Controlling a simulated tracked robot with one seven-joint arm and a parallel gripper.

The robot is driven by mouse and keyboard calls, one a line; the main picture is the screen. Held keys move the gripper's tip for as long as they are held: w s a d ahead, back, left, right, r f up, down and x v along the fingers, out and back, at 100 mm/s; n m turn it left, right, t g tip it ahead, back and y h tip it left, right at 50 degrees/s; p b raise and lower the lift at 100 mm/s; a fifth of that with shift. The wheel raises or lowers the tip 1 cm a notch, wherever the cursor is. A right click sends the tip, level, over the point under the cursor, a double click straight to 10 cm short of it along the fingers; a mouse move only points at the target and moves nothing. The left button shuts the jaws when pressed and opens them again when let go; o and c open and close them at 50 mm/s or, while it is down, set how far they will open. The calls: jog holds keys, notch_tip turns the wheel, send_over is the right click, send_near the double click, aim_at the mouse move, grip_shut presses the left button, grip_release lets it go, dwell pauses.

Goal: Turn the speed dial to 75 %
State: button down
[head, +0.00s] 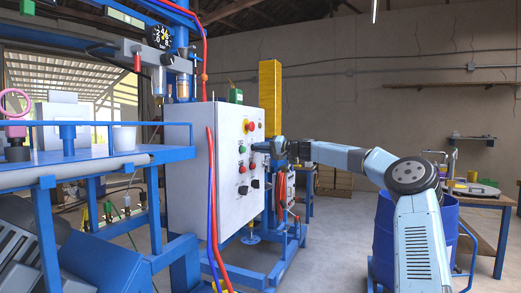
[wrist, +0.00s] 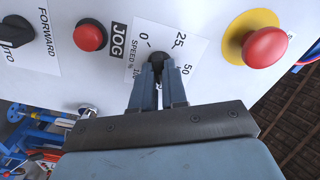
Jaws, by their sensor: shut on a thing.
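The speed dial (wrist: 155,52) is a small black knob on a white scale label marked "SPEED %", in the wrist view. The marks 0, 25 and 50 are readable on the label (wrist: 178,52); the rest is partly covered by the fingers. My gripper (wrist: 158,68) has its two blue-grey fingers closed on the knob, one on each side. The dial's pointer cannot be made out. In the head view my gripper (head: 263,146) reaches from the right to the front of the white control box (head: 190,180); the dial is hidden there.
A red mushroom button (wrist: 266,50) on a yellow disc lies right of the dial in the wrist view. A red button (wrist: 90,36) by the JOG label and a black selector (wrist: 16,30) lie left. Red and blue hoses (head: 212,215) hang along the box in the head view.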

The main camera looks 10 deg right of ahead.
jog(key=shift+w+d+m, duration=0.1)
jog(key=shift+d+m, duration=0.15)
jog(key=shift+m, duration=0.25)
jog(key=c, duration=1.4)
grip_release()
jog(key=shift+f, duration=0.1)
jog(key=shift+c, duration=0.2)
jog(key=shift+o, duration=1.4)
jog(key=shift+a, duration=0.15)
jog(key=v, duration=1.3)
jog(key=shift+s+d, duration=0.25)
jog(key=shift+d, duration=0.1)
